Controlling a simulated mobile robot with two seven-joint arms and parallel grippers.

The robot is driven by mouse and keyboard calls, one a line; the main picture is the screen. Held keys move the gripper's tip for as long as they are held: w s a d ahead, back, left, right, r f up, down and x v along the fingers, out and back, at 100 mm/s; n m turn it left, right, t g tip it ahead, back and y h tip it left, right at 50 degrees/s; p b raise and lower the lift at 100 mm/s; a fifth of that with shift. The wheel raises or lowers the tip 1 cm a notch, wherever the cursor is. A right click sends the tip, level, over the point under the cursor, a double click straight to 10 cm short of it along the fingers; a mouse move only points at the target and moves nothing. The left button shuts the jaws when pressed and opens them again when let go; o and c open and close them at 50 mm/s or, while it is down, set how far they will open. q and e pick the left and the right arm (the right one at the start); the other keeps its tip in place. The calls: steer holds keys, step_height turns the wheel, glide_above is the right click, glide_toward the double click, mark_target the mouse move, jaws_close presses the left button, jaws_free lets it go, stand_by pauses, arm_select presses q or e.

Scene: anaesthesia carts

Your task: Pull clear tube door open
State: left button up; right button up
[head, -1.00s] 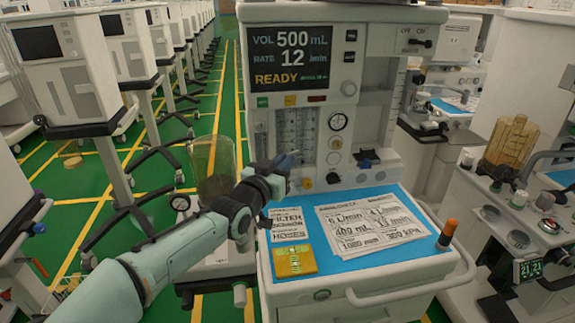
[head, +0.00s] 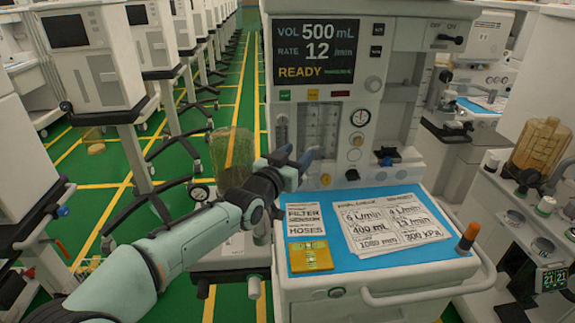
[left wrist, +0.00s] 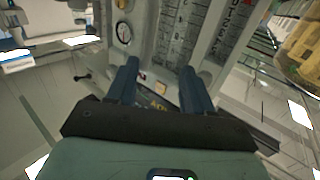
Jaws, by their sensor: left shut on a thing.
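The clear tube door (head: 320,128) is the upright see-through panel over the flow tubes on the front of the anaesthesia machine, below the screen. The tubes also show in the left wrist view (left wrist: 180,32). My left gripper (head: 306,157) is at the lower left part of this panel. In the left wrist view its two dark fingers (left wrist: 161,78) stand apart in front of the machine. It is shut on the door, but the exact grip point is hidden. I cannot tell whether the door stands ajar. My right gripper is not in view.
A clear canister (head: 232,150) stands left of the machine, close to my left arm.

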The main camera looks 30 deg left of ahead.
arm_select(q)
steer(key=s, duration=1.3)
steer(key=shift+d, duration=0.15)
